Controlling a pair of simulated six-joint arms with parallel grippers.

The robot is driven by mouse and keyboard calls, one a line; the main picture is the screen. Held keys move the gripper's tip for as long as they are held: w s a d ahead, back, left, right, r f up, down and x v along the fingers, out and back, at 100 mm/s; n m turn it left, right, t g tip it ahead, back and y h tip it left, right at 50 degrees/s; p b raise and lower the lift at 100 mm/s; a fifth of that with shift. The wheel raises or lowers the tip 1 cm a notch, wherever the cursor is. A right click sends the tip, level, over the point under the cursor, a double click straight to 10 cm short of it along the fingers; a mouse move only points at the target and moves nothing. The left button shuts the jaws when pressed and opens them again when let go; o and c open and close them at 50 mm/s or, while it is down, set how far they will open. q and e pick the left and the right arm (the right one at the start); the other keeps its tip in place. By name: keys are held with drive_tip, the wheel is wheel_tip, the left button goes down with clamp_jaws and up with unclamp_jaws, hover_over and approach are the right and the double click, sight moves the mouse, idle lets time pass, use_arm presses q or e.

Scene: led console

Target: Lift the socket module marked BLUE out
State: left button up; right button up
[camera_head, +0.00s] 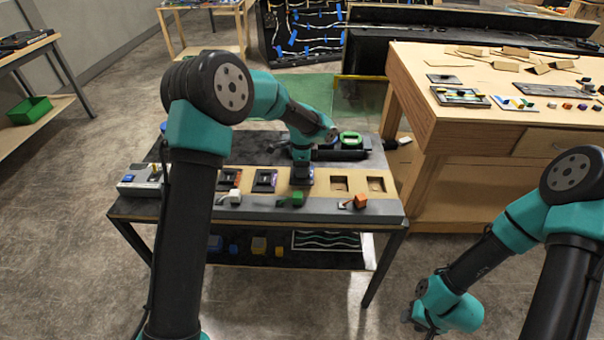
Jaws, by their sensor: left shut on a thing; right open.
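The console (255,209) is a low table with a wooden strip of sockets along its front. Two dark socket modules, a left one (230,180) and a middle one (265,181), sit in the strip. My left gripper (302,165) points down over the strip, shut on a dark socket module (302,177) to their right. I cannot read its marking, nor tell whether it is clear of its socket. Two recesses further right, one (338,184) and another (376,184), look empty. My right gripper (412,318) is open and empty, low at the right, away from the console.
White (235,197), green (298,199) and orange (360,201) blocks stand along the console's front edge. A grey box (140,180) is at its left end. A wooden workbench (420,110) stands close on the right.

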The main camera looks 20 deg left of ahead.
use_arm(q)
wheel_tip(320, 180, up, 6)
drive_tip(key=shift+f, duration=0.1)
idle(0.6)
drive_tip(key=shift+r, duration=2.05)
